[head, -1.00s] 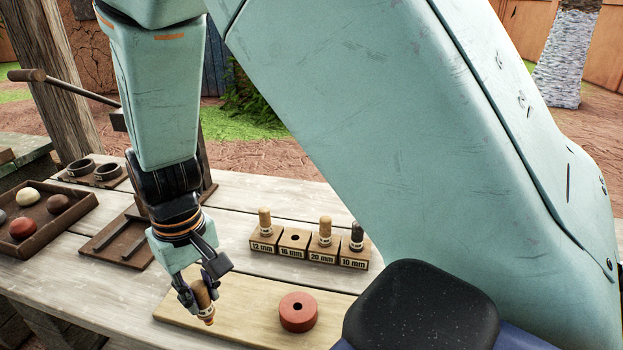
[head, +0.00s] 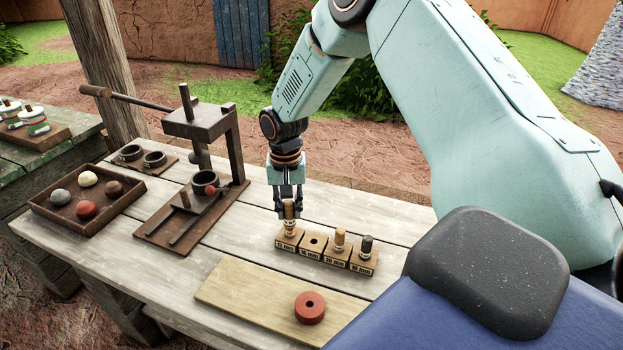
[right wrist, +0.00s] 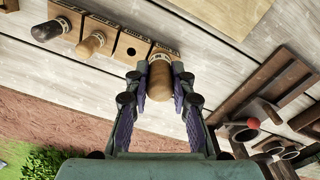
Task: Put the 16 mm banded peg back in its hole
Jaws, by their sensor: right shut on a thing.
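The hole block (head: 310,252) stands on the table; its 16 mm hole (head: 315,241) is empty. That hole also shows in the right wrist view (right wrist: 130,51). My right gripper (head: 289,209) is shut on the banded peg (right wrist: 160,86), a wooden peg with a pale band. It holds the peg upright at the block's 12 mm end, beside the empty hole. My left gripper is out of view.
A pale board (head: 245,290) with a red ring (head: 310,308) lies in front of the block. A dark press (head: 205,190) stands to the left. A tray of balls (head: 112,222) and a stand with two rings (head: 142,157) are further left.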

